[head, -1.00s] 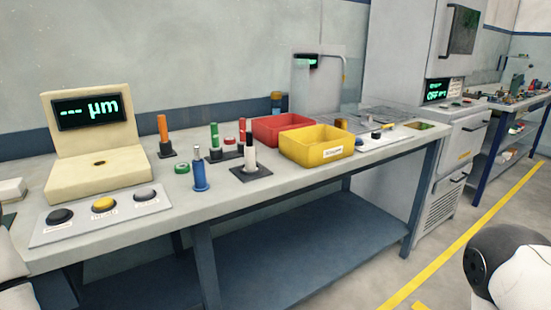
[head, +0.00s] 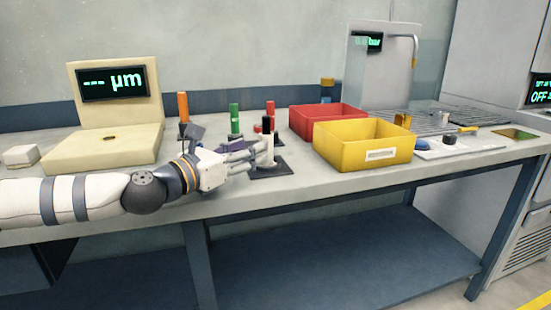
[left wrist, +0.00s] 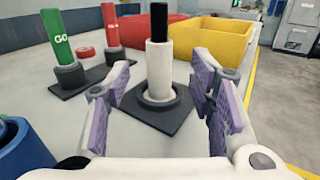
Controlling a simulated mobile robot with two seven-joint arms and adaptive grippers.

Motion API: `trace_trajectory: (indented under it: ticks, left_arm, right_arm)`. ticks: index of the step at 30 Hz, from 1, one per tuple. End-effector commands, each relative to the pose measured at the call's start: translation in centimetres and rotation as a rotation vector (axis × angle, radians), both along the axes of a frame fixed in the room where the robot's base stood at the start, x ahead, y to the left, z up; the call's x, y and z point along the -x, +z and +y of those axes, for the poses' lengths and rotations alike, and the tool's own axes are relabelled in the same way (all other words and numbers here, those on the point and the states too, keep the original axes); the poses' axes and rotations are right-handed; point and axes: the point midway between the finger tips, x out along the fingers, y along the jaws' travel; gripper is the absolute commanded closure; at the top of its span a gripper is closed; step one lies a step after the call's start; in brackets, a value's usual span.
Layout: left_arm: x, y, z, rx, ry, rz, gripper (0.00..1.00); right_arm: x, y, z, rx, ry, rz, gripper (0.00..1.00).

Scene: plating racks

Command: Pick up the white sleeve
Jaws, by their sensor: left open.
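The white sleeve (left wrist: 159,72) stands upright around a black peg, whose top sticks out above it, in the left wrist view. Its foot sits inside a dark ring on a square black base (left wrist: 150,117). In the head view the sleeve (head: 268,150) is partly hidden by my fingers. My left gripper (head: 256,156) reaches in from the left over the table, low beside the sleeve. In the left wrist view the purple-padded fingers of this gripper (left wrist: 163,88) are spread apart, with the sleeve centred ahead between them. My right gripper is not in view.
A green sleeve (left wrist: 56,38) and a red sleeve (left wrist: 111,25) stand on dark bases behind left. An orange sleeve (head: 183,106) stands further left. A blue piece (left wrist: 22,150) is close on the left. Yellow (head: 340,150) and red (head: 300,120) bins stand right and behind.

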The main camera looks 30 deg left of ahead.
Motion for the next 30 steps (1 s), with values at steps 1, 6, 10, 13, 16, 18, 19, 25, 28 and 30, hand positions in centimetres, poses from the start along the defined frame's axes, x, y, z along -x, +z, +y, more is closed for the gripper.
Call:
trace_trajectory:
  ticks: [1,6,10,13,16,18,19,25,28,30]
  left_arm:
    - [-0.7,-0.4,-0.1,-0.004,-0.001,0.005,0.51]
    - [-3.3,-0.5,-0.4,-0.006,-0.002,0.004,0.51]
    - [-5.6,-0.5,-0.5,-0.003,-0.001,0.003,0.51]
    - [-6.4,-0.3,-0.7,-0.001,-0.001,0.001,0.51]
    - [-6.5,-0.1,-0.7,0.0,-0.001,-0.001,0.51]
    - [-6.5,-0.1,-0.6,0.0,-0.001,-0.001,0.51]
    - [-6.4,-0.1,-0.6,0.0,-0.001,-0.001,0.53]
    - [-6.4,-0.1,-0.6,0.0,-0.001,-0.001,0.98]
    - [-6.4,0.0,-0.6,-0.001,-0.001,-0.003,1.0]
    - [-6.4,0.0,-0.6,-0.001,-0.001,-0.003,1.0]
  right_arm:
    - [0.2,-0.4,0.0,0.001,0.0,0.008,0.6]
    - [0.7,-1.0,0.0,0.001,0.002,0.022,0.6]
    - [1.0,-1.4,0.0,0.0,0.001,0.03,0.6]
    - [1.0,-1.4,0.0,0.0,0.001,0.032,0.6]
    - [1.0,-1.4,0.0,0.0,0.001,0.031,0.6]
    - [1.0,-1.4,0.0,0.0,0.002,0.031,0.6]
    - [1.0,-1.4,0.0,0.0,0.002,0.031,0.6]
    - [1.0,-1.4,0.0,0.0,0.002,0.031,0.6]
    - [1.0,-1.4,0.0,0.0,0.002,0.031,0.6]
    - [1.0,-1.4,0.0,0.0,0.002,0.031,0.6]
